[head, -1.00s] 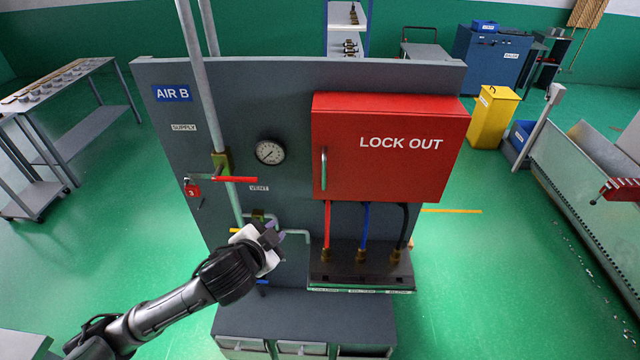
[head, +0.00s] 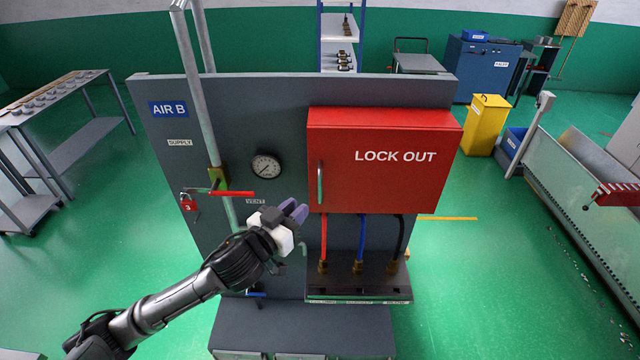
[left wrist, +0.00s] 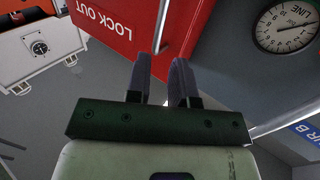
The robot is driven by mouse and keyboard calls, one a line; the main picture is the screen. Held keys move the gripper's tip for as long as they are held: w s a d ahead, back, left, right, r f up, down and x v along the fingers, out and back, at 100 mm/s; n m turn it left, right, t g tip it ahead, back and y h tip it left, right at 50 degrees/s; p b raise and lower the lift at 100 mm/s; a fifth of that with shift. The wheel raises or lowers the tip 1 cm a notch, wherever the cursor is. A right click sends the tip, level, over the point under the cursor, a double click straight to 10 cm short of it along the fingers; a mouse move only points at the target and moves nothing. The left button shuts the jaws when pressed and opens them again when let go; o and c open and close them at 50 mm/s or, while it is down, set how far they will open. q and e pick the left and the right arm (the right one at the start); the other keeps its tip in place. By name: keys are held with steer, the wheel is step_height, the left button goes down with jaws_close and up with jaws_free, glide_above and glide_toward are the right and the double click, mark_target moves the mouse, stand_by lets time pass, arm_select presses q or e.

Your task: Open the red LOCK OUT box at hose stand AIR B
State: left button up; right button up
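The red LOCK OUT box (head: 400,180) is mounted on the right of the grey AIR B panel, and its door is shut. Its upright metal handle (head: 320,183) is on the door's left side. My left gripper (head: 297,211) is just left of and below the handle, with its fingers pointing up and right. In the left wrist view its two purple fingers (left wrist: 161,62) stand apart with nothing between them. The handle (left wrist: 161,25) shows just beyond the fingertips there, beside the red door (left wrist: 120,25). I cannot tell whether they touch. My right gripper is in neither view.
Left of the box are a pressure gauge (head: 265,166), a red-levered supply valve (head: 232,193) and a red padlock (head: 189,205). Red, blue and black hoses (head: 361,235) hang below the box to a dark shelf (head: 345,289).

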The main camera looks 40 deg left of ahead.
mark_target(319, 189)
arm_select(q)
steer(key=w, duration=0.2)
steer(key=w+p, duration=0.1)
steer(key=w, duration=0.2)
steer(key=w+p, duration=0.1)
steer(key=w, duration=0.2)
steer(key=shift+a+r, duration=0.1)
steer(key=shift+a, duration=0.25)
steer(key=shift+w, duration=0.65)
steer(key=shift+c, duration=0.3)
jaws_close()
